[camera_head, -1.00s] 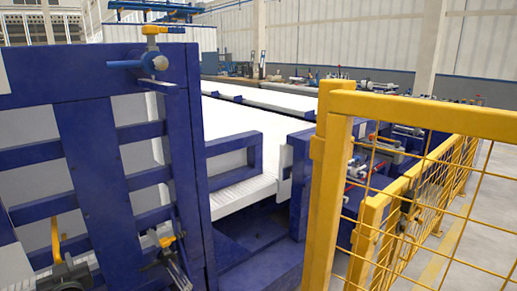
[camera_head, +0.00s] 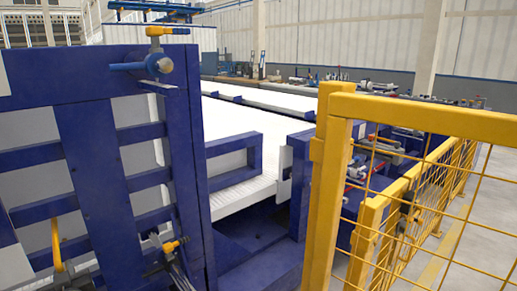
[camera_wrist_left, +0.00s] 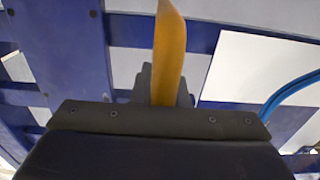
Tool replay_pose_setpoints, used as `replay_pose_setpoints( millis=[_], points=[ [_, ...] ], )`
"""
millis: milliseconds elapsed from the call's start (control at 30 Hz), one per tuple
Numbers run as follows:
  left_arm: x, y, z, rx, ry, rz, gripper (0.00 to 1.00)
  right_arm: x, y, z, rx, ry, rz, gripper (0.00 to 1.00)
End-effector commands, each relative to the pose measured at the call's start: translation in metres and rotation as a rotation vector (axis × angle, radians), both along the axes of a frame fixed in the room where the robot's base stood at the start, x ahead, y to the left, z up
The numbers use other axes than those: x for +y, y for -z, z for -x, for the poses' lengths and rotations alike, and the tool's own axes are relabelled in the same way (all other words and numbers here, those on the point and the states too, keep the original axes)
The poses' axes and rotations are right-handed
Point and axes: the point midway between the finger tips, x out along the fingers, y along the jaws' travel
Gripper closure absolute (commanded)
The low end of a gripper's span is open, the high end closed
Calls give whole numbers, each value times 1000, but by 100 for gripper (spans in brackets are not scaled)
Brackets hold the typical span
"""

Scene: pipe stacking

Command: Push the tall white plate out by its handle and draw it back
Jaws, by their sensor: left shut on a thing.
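The tall white plate (camera_head: 30,186) stands upright behind the blue frame and shows through its openings. Its pale surface also shows in the left wrist view (camera_wrist_left: 250,70). A yellow strip handle (camera_head: 56,240) stands out at the lower left; it also shows in the left wrist view (camera_wrist_left: 170,45). My left gripper (camera_wrist_left: 165,90) is shut on the yellow handle, with a dark finger on each side of it. In the head view only a little of this gripper shows at the bottom edge. My right gripper is not in view.
The blue frame (camera_head: 85,160) has several crossbars around the plate. A yellow mesh fence (camera_head: 420,110) stands at the right. A white roller bed (camera_head: 230,125) runs behind.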

Motion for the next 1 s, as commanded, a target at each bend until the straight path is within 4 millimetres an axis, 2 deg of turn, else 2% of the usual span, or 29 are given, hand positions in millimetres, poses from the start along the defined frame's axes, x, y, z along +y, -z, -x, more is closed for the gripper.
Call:
replay_pose_setpoints(
  millis=[433, 1000],
  points=[
    [-8, 3, 11, 4, -2, 5, 100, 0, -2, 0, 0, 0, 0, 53],
    [-9, 3, 12, 3, -2, 5, 100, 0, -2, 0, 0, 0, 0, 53]
  ],
)
